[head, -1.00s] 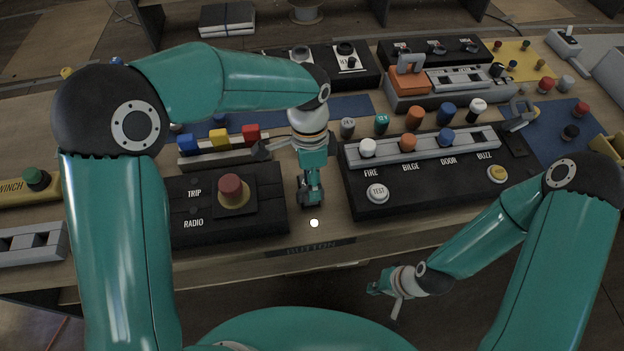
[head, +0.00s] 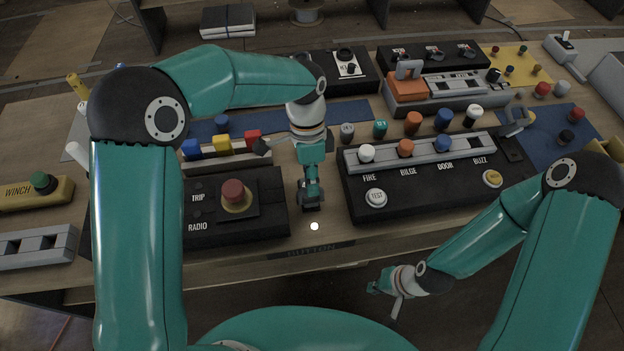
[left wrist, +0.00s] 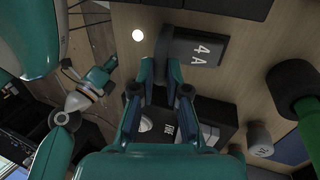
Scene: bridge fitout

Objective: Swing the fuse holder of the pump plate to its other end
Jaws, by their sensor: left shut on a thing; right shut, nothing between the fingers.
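My left gripper (head: 311,205) points down at the desk front, between the radio box and the alarm box. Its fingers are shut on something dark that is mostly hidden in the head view. In the left wrist view the fingertips (left wrist: 162,62) are at the end of a dark grey block marked 4A (left wrist: 197,49). I cannot tell whether this block is the fuse holder, and I cannot make out a pump plate label. My right gripper (head: 375,289) is shut and empty, low in front of the desk edge.
The radio box (head: 265,215) with a red knob stands left of my left gripper, the alarm box (head: 420,195) right of it. A small white disc (head: 314,226) shows near the front edge. A rack with blue, yellow and red blocks (head: 225,162) stands behind.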

